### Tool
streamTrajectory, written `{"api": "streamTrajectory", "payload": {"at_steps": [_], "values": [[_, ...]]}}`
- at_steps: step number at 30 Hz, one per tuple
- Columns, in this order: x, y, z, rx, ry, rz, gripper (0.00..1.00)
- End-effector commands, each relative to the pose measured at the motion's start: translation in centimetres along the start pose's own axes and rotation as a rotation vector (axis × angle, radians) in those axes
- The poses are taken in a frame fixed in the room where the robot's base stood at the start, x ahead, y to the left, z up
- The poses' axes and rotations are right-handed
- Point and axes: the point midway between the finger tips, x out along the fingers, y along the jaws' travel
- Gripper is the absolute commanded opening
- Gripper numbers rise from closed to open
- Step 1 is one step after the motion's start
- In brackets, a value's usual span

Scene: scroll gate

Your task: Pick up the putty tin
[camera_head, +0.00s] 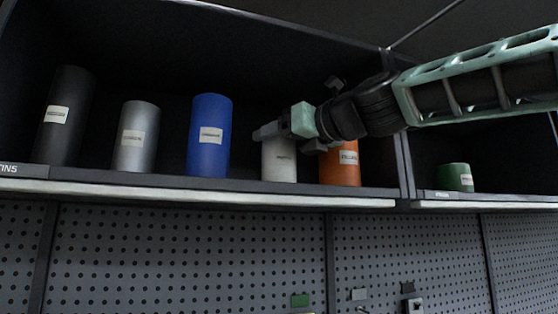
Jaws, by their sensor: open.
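A white tin (279,163) with a small label stands upright on the shelf, its top hidden by my gripper. The label could read putty, but the print is too blurred to be sure. My gripper (287,138) is open at the upper front of the white tin, with one finger showing at its upper left and another part at its right. I cannot tell whether it touches the tin or whether the tin is between the fingers.
An orange tin (340,170) stands close on the right, partly behind my gripper. Blue (209,135), grey (136,138) and black (65,115) tins stand left. A green tin (455,177) is past the divider (404,165). The shelf edge (220,193) runs below.

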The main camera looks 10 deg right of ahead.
Motion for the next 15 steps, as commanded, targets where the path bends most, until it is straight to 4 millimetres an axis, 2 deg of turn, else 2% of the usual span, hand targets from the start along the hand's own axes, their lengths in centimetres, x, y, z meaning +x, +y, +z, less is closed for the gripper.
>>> {"api": "streamTrajectory", "payload": {"at_steps": [8,9,14,15], "values": [[0.5,0.04,0.04,-0.001,-0.001,0.0,0.7],[0.5,0.04,0.04,-0.001,-0.001,0.0,0.67],[0.48,0.03,0.03,-0.001,-0.001,0.0,0.23],[0.43,0.02,0.17,-0.001,-0.004,0.0,0.22]]}}
